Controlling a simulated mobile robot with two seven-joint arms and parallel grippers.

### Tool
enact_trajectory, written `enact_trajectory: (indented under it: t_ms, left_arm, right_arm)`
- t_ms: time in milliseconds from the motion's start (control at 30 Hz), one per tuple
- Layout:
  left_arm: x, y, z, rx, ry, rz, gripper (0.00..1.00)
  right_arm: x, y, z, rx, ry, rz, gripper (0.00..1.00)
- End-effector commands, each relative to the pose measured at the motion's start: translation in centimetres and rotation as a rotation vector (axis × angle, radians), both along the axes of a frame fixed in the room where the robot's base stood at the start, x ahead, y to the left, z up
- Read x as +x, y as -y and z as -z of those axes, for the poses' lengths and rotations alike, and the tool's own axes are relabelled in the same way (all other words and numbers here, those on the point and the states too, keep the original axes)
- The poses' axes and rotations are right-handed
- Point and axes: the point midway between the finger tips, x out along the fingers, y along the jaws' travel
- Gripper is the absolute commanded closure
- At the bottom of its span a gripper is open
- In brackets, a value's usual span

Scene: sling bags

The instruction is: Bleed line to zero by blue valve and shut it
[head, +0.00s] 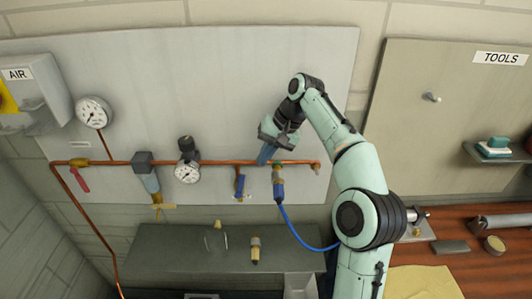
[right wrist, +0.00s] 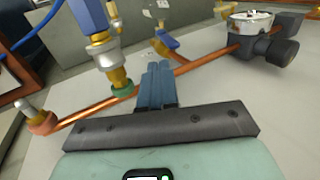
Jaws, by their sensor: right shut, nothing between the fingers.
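The copper line (head: 220,162) runs across the grey wall panel. The blue valve (head: 240,186) hangs below it, its blue handle pointing down; it also shows in the right wrist view (right wrist: 168,40). My right gripper (head: 264,157) is shut and empty, its blue-grey fingers close to the line, between the blue valve and the hose coupling (head: 278,184). I cannot tell whether the fingers touch the pipe. A small gauge (head: 187,173) sits on the regulator left of the valve, and a larger gauge (head: 94,112) stands upper left. Their readings are too small to tell. My left gripper is out of view.
A blue hose (head: 298,232) hangs from the coupling. A red-handled valve (head: 80,180) and a filter (head: 150,180) are on the line to the left. A grey bench (head: 180,250) below holds small brass fittings. A tool board (head: 440,130) is at right.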

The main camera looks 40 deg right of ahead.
Motion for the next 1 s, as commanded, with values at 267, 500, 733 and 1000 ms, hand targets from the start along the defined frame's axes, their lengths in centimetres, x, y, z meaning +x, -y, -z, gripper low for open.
enact_trajectory:
  t_ms: [267, 500, 733, 1000]
  left_arm:
    - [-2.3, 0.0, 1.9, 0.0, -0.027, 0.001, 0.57]
    - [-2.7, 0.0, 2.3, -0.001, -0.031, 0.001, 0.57]
    - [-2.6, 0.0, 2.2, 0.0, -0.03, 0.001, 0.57]
    - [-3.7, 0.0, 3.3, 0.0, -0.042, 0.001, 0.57]
  right_arm:
    - [1.3, -1.8, 5.1, 0.001, -0.006, -0.001, 1.0]
    - [2.0, -2.4, 6.6, 0.001, -0.002, 0.0, 1.0]
    - [2.1, -2.5, 6.6, 0.0, 0.0, 0.0, 1.0]
    - [0.8, -2.6, 6.7, -0.004, -0.002, 0.0, 1.0]
